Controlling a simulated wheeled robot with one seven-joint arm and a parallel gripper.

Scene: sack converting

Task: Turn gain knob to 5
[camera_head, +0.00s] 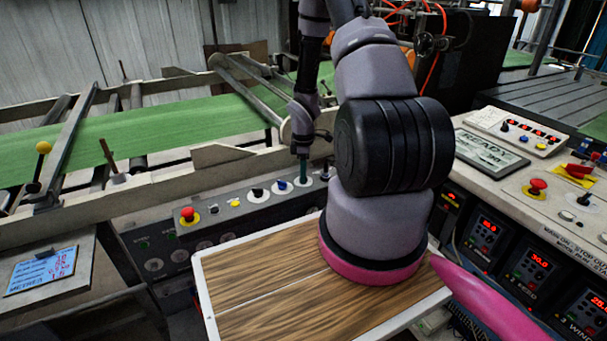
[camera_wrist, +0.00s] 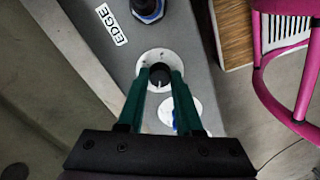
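A black round knob (camera_wrist: 160,75) sits on a white dial plate on the grey control panel in the wrist view. My gripper (camera_wrist: 161,72) has its two green fingers on either side of this knob, close against it. I cannot tell whether they press on it or stand slightly apart. The dial's marks are too small to read. In the head view my gripper (camera_head: 303,172) points down at the far right part of the panel (camera_head: 262,212), and the fingers hide the knob there. Which knob is labelled gain cannot be read.
A blue and dark knob (camera_wrist: 147,8) and an "EDGE" label (camera_wrist: 110,24) lie beside the knob. Another white dial (camera_wrist: 180,110) is partly behind my fingers. A red emergency button (camera_head: 188,214) is at the panel's left. A wooden-topped table (camera_head: 255,300) stands close in front.

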